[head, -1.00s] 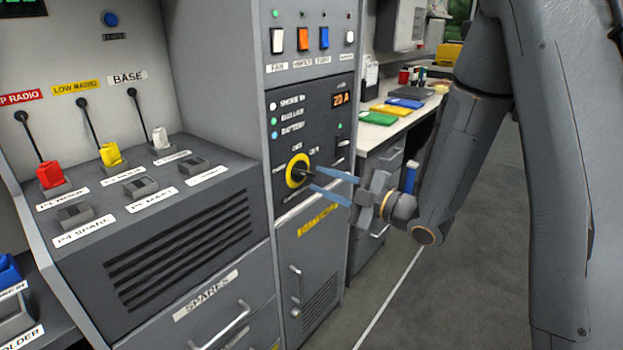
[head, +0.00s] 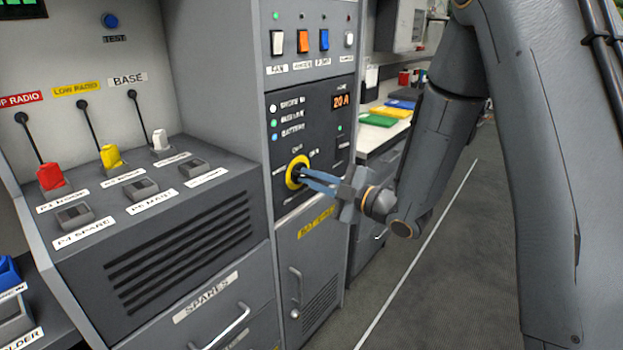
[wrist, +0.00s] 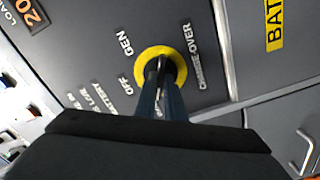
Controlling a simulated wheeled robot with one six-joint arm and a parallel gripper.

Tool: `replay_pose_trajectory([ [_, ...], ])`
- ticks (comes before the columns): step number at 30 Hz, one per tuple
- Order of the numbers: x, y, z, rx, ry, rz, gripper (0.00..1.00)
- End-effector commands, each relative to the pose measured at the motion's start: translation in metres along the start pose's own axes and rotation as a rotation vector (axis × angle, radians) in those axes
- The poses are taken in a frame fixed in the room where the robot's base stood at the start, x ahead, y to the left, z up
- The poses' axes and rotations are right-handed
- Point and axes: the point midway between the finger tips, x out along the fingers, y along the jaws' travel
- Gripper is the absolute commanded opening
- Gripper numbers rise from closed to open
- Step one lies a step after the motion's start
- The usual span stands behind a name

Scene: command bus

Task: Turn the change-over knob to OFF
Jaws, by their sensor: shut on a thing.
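The change-over knob (wrist: 161,62) is a dark handle in a yellow ring (head: 289,175) on the dark power panel. In the wrist view the yellow ring (wrist: 143,64) shows clearly, with the label OFF (wrist: 125,82) to its lower left, GEN (wrist: 125,42) to its upper left and CHANGE-OVER (wrist: 203,57) to its right. My gripper (head: 304,176) is shut on the knob's handle, its blue fingers reaching in from the right. In the wrist view the gripper (wrist: 163,84) hides part of the handle, so I cannot tell exactly where it points.
Above the knob are indicator lamps, a 20 A display (head: 341,101) and a row of rocker switches (head: 302,41). Below is a cabinet door with a handle (head: 296,287). A console with red, yellow and white plugs (head: 160,139) stands left. Floor (head: 440,285) is clear at right.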

Motion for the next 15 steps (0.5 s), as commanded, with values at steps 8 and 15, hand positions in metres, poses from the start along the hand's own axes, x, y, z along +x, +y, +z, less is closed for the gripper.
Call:
replay_pose_trajectory([
  [8,-0.0004,-0.0002,-0.0003,0.056,-0.001,-0.002,0.0],
  [15,-0.0003,0.0014,-0.0007,0.209,-0.001,-0.002,0.0],
])
